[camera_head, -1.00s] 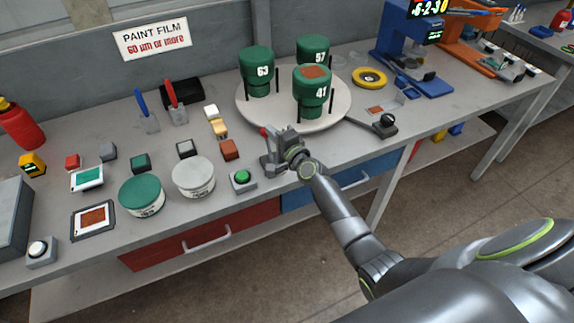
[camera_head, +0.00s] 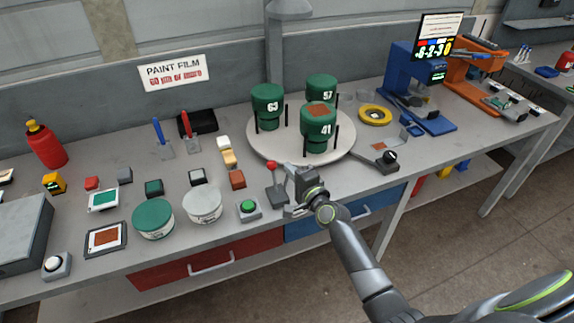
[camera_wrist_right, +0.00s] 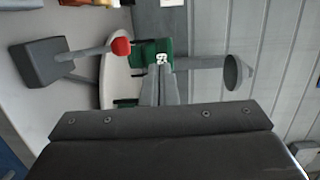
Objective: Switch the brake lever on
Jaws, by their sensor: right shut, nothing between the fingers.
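A lever with a red ball knob (camera_head: 271,164) rises from a dark grey base (camera_head: 277,196) near the front edge of the bench. Its rod stands up from the base, with a slight lean to the left in the head view. My right gripper (camera_head: 292,173) is shut and empty, just right of the lever and apparently apart from it. In the wrist view the shut fingers (camera_wrist_right: 160,88) point past the red knob (camera_wrist_right: 121,46), which is to their left. My left gripper is not in view.
A round turntable (camera_head: 262,147) with green numbered cylinders stands behind the lever. A green button box (camera_head: 248,208) is left of it, close to the gripper. A black-knobbed lever (camera_head: 389,158) stands at the turntable's right. Paint tubs and small blocks lie to the left.

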